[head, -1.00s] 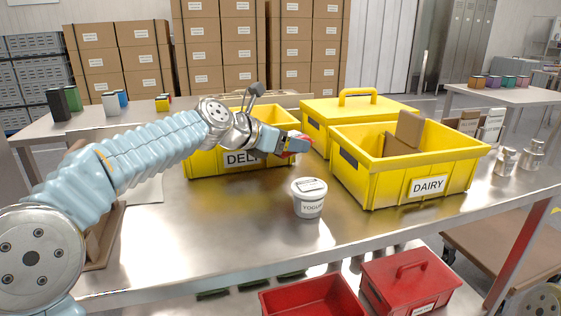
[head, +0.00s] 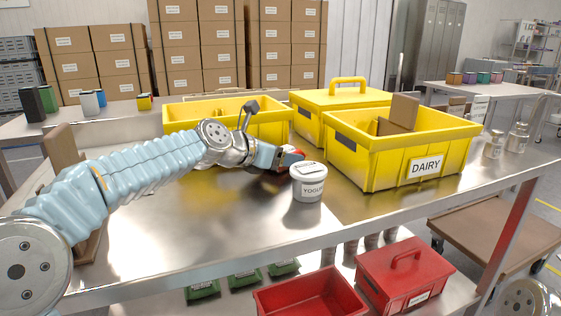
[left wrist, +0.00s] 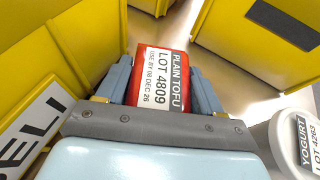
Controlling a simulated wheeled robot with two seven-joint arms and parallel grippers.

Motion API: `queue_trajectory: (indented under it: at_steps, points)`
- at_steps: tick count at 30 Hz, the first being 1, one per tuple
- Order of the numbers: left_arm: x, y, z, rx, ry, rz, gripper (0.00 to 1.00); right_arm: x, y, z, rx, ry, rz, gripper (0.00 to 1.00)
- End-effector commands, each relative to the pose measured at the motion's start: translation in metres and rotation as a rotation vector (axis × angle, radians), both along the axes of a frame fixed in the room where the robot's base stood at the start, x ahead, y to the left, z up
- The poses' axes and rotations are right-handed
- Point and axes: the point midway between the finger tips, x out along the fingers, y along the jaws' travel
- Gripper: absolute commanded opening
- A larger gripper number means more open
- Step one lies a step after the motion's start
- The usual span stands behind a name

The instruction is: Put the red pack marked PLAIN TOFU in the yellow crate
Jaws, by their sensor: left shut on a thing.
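The red pack (left wrist: 160,80) marked PLAIN TOFU is between the fingers of my left gripper (left wrist: 160,88), which is shut on it. In the head view the pack shows as a small red patch (head: 291,155) at the left gripper (head: 284,158), low over the table beside the yogurt tub. One yellow crate (head: 228,120) stands behind my left arm; the wrist view shows its DELI label (left wrist: 32,135). Another yellow crate (head: 372,163), labelled DAIRY, stands to the right with brown boxes in it. My right gripper is not in view.
A white YOGURT tub (head: 308,184) stands just right of the gripper and also shows in the wrist view (left wrist: 295,135). A lidded yellow box (head: 340,97) stands behind. Metal shakers (head: 517,138) stand at the right. Red crates (head: 310,296) are on the shelf below.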

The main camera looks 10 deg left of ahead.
Motion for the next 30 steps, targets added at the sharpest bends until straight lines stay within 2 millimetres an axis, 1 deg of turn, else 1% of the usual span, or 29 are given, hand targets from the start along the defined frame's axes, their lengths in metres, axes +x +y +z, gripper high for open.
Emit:
queue_trajectory:
  at_steps: [2,5,6,8,17,20,23,30]
  points:
    - [0.0,0.0,0.001,-0.001,-0.001,0.0,0.11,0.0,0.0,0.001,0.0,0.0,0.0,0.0]
    - [0.0,0.0,-0.002,-0.001,0.0,0.0,0.11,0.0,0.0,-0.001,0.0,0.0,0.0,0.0]
    - [0.0,0.0,-0.002,0.0,0.001,0.0,0.69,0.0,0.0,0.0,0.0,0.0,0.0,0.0]
    - [0.0,0.0,-0.002,0.0,0.001,0.0,0.77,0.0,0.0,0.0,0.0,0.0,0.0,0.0]
    - [0.0,0.0,0.001,0.0,0.0,0.0,0.77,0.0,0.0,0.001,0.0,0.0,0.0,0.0]
    - [-0.006,0.005,0.004,0.001,0.0,0.002,0.77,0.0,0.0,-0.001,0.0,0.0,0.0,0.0]
    - [-0.021,0.015,0.011,0.001,-0.003,0.003,0.77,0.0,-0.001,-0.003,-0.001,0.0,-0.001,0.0]
    - [-0.064,0.043,0.033,0.0,-0.003,0.004,0.77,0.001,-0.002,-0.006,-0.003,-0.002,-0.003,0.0]
